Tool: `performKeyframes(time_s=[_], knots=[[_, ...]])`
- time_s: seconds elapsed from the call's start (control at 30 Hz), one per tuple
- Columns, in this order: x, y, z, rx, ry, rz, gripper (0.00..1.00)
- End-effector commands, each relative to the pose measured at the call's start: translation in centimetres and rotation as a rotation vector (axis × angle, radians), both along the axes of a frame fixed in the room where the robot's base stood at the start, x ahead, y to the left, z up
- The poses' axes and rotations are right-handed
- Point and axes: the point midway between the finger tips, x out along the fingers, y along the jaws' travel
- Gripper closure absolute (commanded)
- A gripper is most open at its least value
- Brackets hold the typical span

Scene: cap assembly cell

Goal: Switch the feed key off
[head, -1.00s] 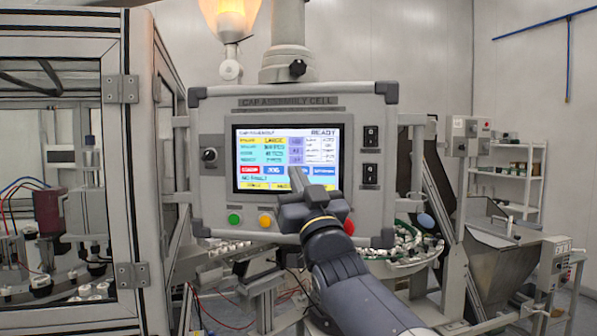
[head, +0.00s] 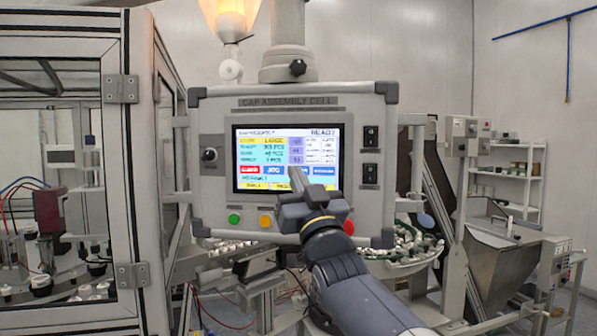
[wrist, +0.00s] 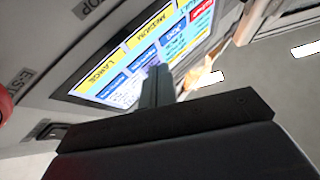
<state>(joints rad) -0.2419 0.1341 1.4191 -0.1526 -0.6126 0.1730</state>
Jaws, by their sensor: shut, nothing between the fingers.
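The touch screen (head: 260,150) on the grey control panel (head: 222,112) is lit and reads READY at top right. A row of one red and several blue on-screen keys (head: 273,170) runs across its lower half. I cannot read which one is the feed key. My gripper (head: 294,170) is shut and empty, its tip in front of the key row and covering part of it. I cannot tell whether it touches the glass. In the wrist view the shut fingers (wrist: 158,70) point at the tilted screen (wrist: 120,62), with yellow, blue and red keys showing.
Green (head: 234,219) and yellow (head: 266,221) buttons sit below the screen; a red button (head: 348,226) shows beside my arm. A guarded machine frame (head: 118,190) stands close at left.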

Motion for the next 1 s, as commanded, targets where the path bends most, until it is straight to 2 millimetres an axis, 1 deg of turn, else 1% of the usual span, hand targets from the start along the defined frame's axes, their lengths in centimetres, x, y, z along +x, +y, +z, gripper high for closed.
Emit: performKeyframes(time_s=[0.37, 0.63, 1.0], knots=[[0.04, -0.01, -0.01, 0.000, 0.000, 0.000, 1.00], [0.82, -0.16, -0.06, 0.001, 0.000, 0.001, 1.00], [0.87, -0.17, 0.01, 0.000, 0.000, 0.000, 1.00]])
